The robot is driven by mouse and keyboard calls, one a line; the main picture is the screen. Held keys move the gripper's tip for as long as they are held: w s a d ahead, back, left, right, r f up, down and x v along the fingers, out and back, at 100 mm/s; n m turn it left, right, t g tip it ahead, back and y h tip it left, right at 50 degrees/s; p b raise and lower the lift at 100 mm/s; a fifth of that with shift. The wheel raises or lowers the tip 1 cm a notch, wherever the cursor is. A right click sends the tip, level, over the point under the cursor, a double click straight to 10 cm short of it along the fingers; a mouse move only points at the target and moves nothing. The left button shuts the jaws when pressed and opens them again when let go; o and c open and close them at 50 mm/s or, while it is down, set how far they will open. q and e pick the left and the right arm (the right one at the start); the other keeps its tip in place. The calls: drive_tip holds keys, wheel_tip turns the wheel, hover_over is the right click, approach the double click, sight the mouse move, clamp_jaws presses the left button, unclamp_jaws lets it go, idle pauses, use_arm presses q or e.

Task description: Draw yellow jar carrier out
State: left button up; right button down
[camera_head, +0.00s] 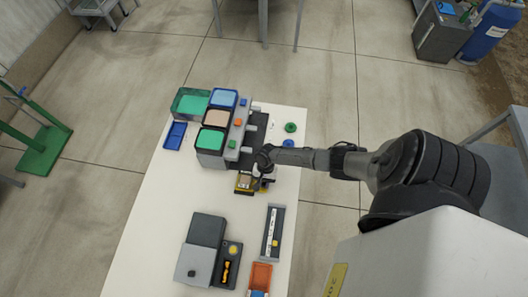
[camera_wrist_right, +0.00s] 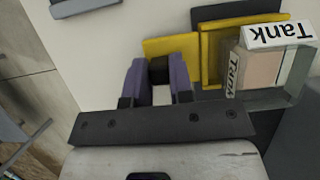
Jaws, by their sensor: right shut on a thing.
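The yellow jar carrier (camera_wrist_right: 173,45) shows in the wrist view as a yellow plate and frame. It holds a clear jar (camera_wrist_right: 275,62) with white "Tank" labels. My right gripper (camera_wrist_right: 159,72) is shut, its two purple fingers on either side of a dark handle at the carrier's near side. In the head view the carrier (camera_head: 244,184) is a small yellow piece at the front of the skid unit (camera_head: 210,157); my right gripper (camera_head: 263,172) is over its right end and partly hides it. My left gripper is not in view.
The skid unit has several coloured tanks on top. A grey device (camera_head: 206,230) stands nearer the front of the white table (camera_head: 150,225), with a long grey tray (camera_head: 272,233) and an orange bin (camera_head: 261,276) to its right. Green and blue rings lie at the table's right edge.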

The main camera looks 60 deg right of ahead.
drive_tip(key=shift+a, duration=0.15)
drive_tip(key=c, duration=1.4)
unclamp_jaws()
drive_tip(key=o, duration=0.3)
drive_tip(key=shift+a, duration=0.1)
drive_tip(key=shift+o, duration=0.5)
drive_tip(key=shift+r, duration=0.1)
drive_tip(key=shift+d+r, duration=0.25)
drive_tip(key=shift+r, duration=0.1)
drive_tip(key=p+v, duration=0.1)
drive_tip(key=v, duration=1.2)
drive_tip(key=shift+f, duration=0.1)
